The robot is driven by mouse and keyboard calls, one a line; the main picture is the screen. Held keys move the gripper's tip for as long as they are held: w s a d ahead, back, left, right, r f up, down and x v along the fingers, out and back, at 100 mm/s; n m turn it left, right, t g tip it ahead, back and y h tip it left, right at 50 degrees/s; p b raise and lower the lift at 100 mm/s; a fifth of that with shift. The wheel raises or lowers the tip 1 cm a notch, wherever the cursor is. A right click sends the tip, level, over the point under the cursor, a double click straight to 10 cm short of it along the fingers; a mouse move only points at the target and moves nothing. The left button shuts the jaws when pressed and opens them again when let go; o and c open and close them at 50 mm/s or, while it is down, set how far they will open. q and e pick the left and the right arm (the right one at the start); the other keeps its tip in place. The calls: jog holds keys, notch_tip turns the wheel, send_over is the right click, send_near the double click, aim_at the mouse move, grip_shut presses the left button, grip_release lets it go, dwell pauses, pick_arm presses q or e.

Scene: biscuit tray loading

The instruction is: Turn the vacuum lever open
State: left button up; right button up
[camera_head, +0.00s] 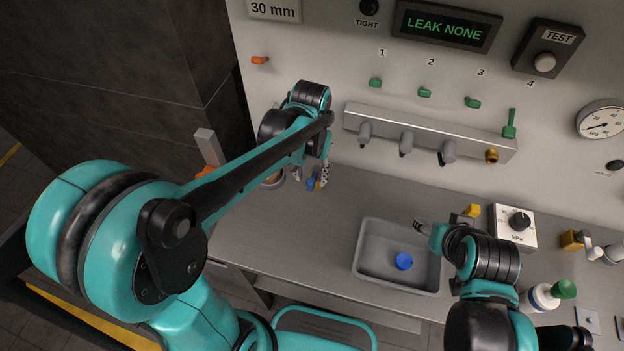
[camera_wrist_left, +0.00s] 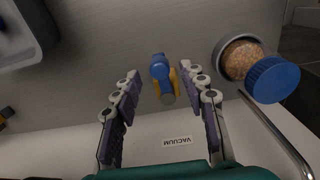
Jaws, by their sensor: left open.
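The vacuum lever (camera_wrist_left: 160,66) has a blue handle end and a yellow body, and it stands beside the VACUUM label (camera_wrist_left: 177,141). My left gripper (camera_wrist_left: 160,80) is open, with one finger on each side of the lever; I cannot tell whether either finger touches it. In the head view the lever's blue part (camera_head: 313,184) shows low by the wall, at the left gripper (camera_head: 311,174), partly hidden by it. My right gripper (camera_head: 420,227) is above the right end of the grey tray (camera_head: 362,262), away from the lever; its finger opening is unclear.
A round container (camera_wrist_left: 225,48) with brown contents and a blue lid (camera_wrist_left: 273,79) stand close to the left gripper. A manifold (camera_head: 430,133) with several valves is on the wall. A kPa dial box (camera_head: 514,227) and a green-capped bottle (camera_head: 541,297) are at right.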

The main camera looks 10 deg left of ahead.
pick_arm(q)
jog(key=shift+f, duration=1.05)
grip_shut()
